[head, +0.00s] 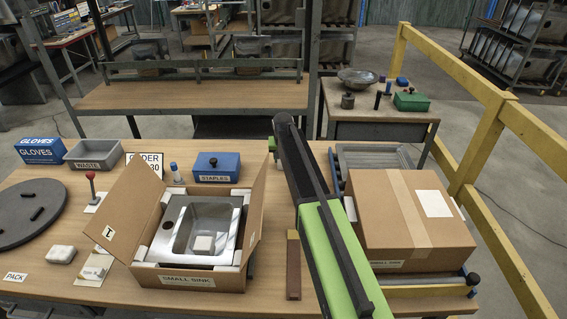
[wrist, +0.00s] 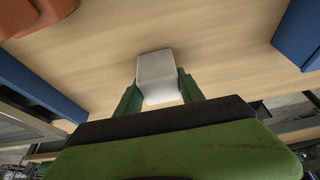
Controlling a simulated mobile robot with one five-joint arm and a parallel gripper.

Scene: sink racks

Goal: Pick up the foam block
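A pale grey-white foam block (wrist: 156,68) is between the two green fingers of my gripper (wrist: 160,98) in the wrist view. The fingers lie against its left and right sides, with no clear gap. Bare wooden surface shows behind the block; I cannot tell whether the block is touching it or raised. In the head view my arm reaches from the bottom edge up towards the back of the bench. My gripper (head: 273,146) is mostly hidden behind the arm there, with only a bit of green showing, and the foam block is not clearly visible.
The blue staples box (head: 216,167) stands left of my gripper. An open carton (head: 187,281) with a sink stands left of my arm, and a closed carton (head: 409,221) stands right. A rounded white piece (head: 60,254) lies at the bench's left. A yellow rail (head: 478,140) runs along the right.

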